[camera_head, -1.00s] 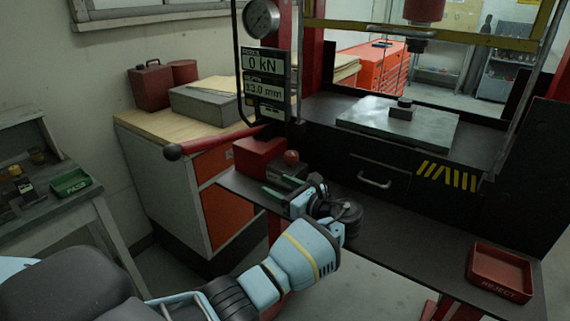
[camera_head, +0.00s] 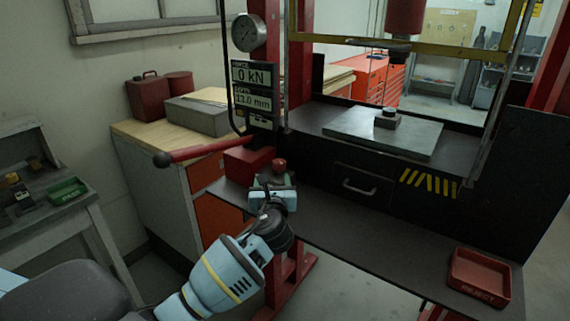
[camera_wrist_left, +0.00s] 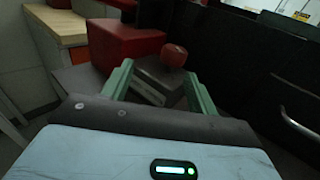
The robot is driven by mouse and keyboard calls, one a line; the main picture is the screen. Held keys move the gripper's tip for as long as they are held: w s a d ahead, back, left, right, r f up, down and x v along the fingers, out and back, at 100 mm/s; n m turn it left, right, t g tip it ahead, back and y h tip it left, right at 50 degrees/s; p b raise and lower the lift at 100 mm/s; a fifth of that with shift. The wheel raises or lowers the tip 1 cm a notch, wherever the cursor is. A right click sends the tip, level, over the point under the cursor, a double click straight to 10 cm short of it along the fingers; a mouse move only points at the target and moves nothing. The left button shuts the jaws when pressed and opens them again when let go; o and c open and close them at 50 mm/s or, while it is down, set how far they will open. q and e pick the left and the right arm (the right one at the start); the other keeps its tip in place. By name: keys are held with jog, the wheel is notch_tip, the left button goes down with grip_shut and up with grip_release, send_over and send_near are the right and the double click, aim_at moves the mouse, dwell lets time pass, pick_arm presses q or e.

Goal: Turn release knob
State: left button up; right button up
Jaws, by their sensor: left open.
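The release knob, a small round red knob (camera_head: 279,165), sits on a grey block beside the red pump box (camera_head: 247,160) at the foot of the press's left column. In the left wrist view the knob (camera_wrist_left: 174,55) is just beyond and between the green fingertips, nearer the right one. My left gripper (camera_head: 271,180) is open, its two fingers spread and pointing at the knob. It also shows in the left wrist view (camera_wrist_left: 158,72). I cannot tell whether either finger touches the knob or block. My right gripper is not in view.
A red lever with a black ball end (camera_head: 162,159) sticks out left from the press. A gauge (camera_head: 248,32) and readouts of 0 kN and about 13.0 mm (camera_head: 252,88) stand above. A red REJECT tray (camera_head: 479,277) lies at right. The dark shelf (camera_head: 350,235) between is clear.

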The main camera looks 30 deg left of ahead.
aim_at(279, 168)
pick_arm(q)
jog(key=shift+w+d+r+m+t+h, duration=0.2)
jog(key=shift+w+d+m+t+h, duration=0.1)
jog(key=shift+w+d+t+h, duration=0.15)
jog(key=shift+w+d+r, duration=0.1)
jog(key=shift+d, duration=0.1)
jog(key=shift+r, duration=0.1)
jog(key=shift+a, duration=0.15)
jog(key=x, duration=0.5)
jog(key=shift+w+a+b, duration=0.1)
jog(key=shift+w+b, duration=0.3)
jog(key=shift+x, duration=0.85)
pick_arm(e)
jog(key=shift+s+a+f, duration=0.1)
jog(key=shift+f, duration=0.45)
